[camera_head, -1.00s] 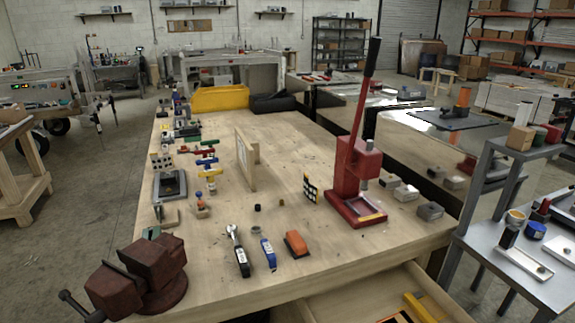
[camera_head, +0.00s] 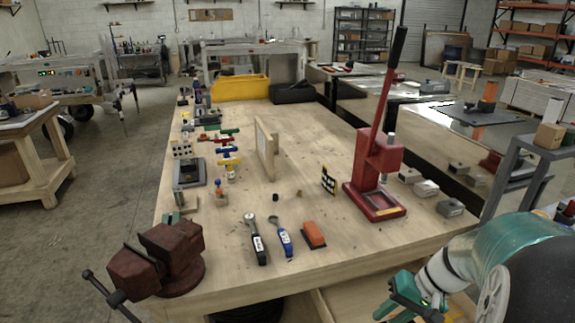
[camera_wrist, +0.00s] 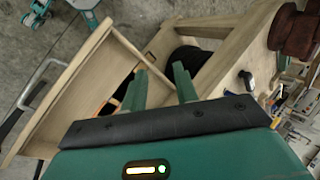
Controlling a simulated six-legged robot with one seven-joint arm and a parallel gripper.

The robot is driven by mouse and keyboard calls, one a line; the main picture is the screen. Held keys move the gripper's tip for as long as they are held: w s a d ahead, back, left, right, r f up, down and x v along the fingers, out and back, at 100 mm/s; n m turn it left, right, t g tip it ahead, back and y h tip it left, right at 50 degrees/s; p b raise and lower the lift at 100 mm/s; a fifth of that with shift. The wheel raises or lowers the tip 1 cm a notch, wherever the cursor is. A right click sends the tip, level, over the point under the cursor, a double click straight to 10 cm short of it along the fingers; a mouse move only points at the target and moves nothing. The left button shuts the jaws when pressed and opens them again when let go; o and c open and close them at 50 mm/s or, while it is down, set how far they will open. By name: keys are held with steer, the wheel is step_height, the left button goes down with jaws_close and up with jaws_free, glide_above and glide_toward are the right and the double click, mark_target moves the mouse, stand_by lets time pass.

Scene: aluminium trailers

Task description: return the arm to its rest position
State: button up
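My arm shows at the lower right of the head view, low beside the workbench's front edge, with my gripper (camera_head: 408,298) at its end. In the wrist view, the two teal fingers of my gripper (camera_wrist: 158,74) stand apart with nothing seen between them. The gripper is open and empty. Beyond the fingertips lie the open wooden drawer (camera_wrist: 66,92) and the bench's underside. My arm hides part of the drawer in the head view.
The workbench (camera_head: 240,215) carries a dark red vise (camera_head: 160,258), a red arbor press (camera_head: 378,170) and several hand tools. A grey side table (camera_head: 520,165) stands at right, close to my arm. The drawer juts out from the bench front. Open floor lies at left.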

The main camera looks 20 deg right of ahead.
steer(key=s+a+r+n+t+h, duration=0.1)
steer(key=a+r+n+h, duration=0.1)
steer(key=a+r, duration=0.4)
steer(key=s+a+r+n+t+h, duration=0.1)
steer(key=a+r+n+t+h, duration=0.1)
steer(key=a+r, duration=0.4)
steer(key=a+n+h, duration=0.1)
steer(key=a, duration=0.4)
steer(key=shift+s+r+h, duration=0.15)
steer(key=shift+r+h, duration=0.15)
steer(key=shift+d, duration=0.15)
